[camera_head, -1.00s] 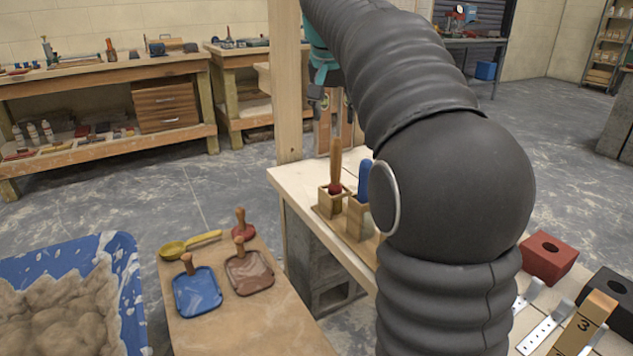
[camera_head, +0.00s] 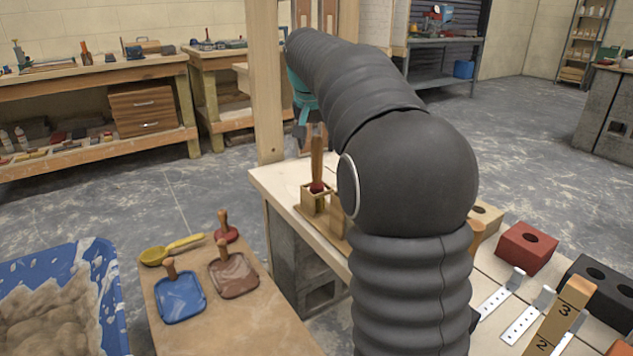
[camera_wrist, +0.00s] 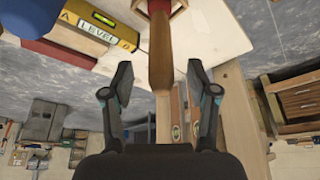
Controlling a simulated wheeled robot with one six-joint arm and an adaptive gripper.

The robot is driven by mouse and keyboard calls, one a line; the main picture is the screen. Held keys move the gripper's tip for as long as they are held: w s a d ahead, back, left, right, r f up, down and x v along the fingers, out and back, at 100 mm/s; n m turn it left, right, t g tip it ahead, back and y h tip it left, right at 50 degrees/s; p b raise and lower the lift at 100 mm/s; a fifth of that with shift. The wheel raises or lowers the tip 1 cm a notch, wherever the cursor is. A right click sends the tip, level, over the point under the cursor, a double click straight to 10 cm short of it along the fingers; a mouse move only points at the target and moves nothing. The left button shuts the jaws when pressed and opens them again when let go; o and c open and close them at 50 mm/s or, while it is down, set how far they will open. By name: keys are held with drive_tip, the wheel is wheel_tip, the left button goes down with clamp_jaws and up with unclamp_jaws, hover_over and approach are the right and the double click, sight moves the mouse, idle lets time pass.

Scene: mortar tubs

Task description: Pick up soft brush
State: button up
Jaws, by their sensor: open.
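A wooden-handled tool with a dark red collar (camera_head: 317,165), apparently the soft brush, stands upright in a wooden holder (camera_head: 313,200) on the pale bench. Its lower end is hidden inside the holder. My gripper (camera_head: 309,130) is at the top of the handle. In the wrist view my gripper (camera_wrist: 160,82) is open, with one finger on each side of the wooden handle (camera_wrist: 161,45). Gaps show between the handle and both fingers.
A blue object (camera_wrist: 28,14) and a yellow level block (camera_wrist: 93,27) are close by in the wrist view. A wooden post (camera_head: 266,90) rises behind the bench. A red block (camera_head: 526,248) lies at right. A board (camera_head: 205,325) with trowels and a blue mortar tub (camera_head: 108,285) are at left.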

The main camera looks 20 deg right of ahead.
sight(317, 150)
drive_tip(key=x, duration=0.3)
drive_tip(key=shift+w+d+f, duration=0.1)
drive_tip(key=shift+w+f, duration=0.15)
drive_tip(key=shift+c, duration=0.3)
clamp_jaws()
